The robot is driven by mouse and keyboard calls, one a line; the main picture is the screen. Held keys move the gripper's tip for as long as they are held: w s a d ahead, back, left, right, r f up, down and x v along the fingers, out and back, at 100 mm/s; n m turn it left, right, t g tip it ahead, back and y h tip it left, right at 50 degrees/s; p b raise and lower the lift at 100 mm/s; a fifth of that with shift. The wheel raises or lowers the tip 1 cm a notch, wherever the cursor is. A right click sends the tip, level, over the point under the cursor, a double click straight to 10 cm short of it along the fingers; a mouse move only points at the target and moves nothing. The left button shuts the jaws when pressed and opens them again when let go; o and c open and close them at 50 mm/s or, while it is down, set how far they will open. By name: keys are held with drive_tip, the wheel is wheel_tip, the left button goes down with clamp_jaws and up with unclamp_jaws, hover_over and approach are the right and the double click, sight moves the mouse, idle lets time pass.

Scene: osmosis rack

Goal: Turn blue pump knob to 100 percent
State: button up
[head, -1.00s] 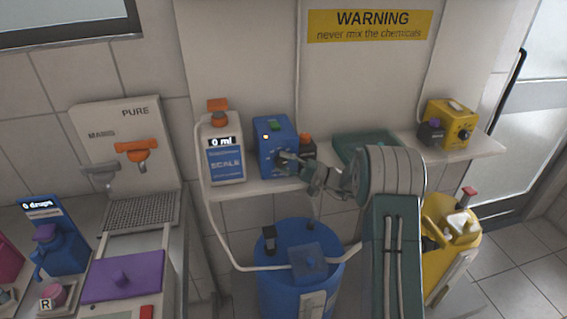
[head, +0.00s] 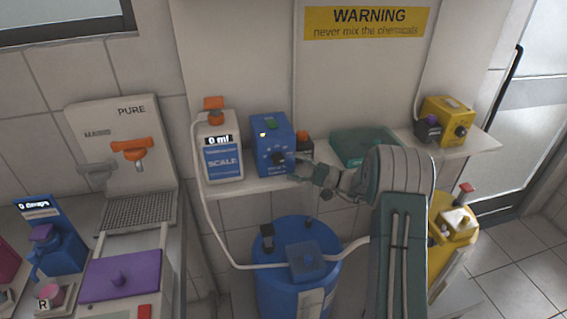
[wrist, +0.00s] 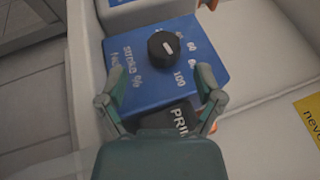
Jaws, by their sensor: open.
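The blue pump (head: 272,138) stands on the shelf. Its black round knob (head: 279,159) shows on the lower front. In the wrist view the knob (wrist: 165,48) carries a short white pointer line; printed marks including 60 and 100 and the word stroke % surround it on the blue face (wrist: 140,88). I cannot tell exactly which mark the pointer meets. My gripper (head: 299,171) is just right of the knob in the head view. In the wrist view my gripper (wrist: 160,82) is open, its fingers spread wide below the knob, with nothing between them touching the knob.
A white scale bottle (head: 223,162) stands left of the pump. A black block with an orange top (head: 303,143) and a green tray (head: 362,147) are to its right. A yellow pump (head: 448,124) is farther right. A blue barrel (head: 292,285) stands below the shelf.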

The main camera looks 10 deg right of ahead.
drive_tip(key=v, duration=0.3)
drive_tip(key=shift+s+d+f, duration=0.1)
drive_tip(key=shift+d, duration=0.1)
drive_tip(key=s+a+r+n+g+h, duration=0.2)
drive_tip(key=s+a+r+g+h, duration=0.2)
drive_tip(key=s+a, duration=0.3)
drive_tip(key=s+a+r+n+g+h, duration=0.2)
drive_tip(key=s+a+r+g+h, duration=0.3)
drive_tip(key=s, duration=0.4)
drive_tip(key=s+d+n+t+h, duration=0.1)
drive_tip(key=s+d+t+h, duration=0.1)
drive_tip(key=s+h, duration=0.3)
drive_tip(key=s+d+r+n+t+h, duration=0.1)
drive_tip(key=s+t+h, duration=0.3)
drive_tip(key=s, duration=0.9)
drive_tip(key=shift+s+d+h, duration=0.2)
drive_tip(key=shift+d+h, duration=0.55)
drive_tip(key=shift+h, duration=0.05)
drive_tip(key=shift+r, duration=0.1)
drive_tip(key=shift+c, duration=0.3)
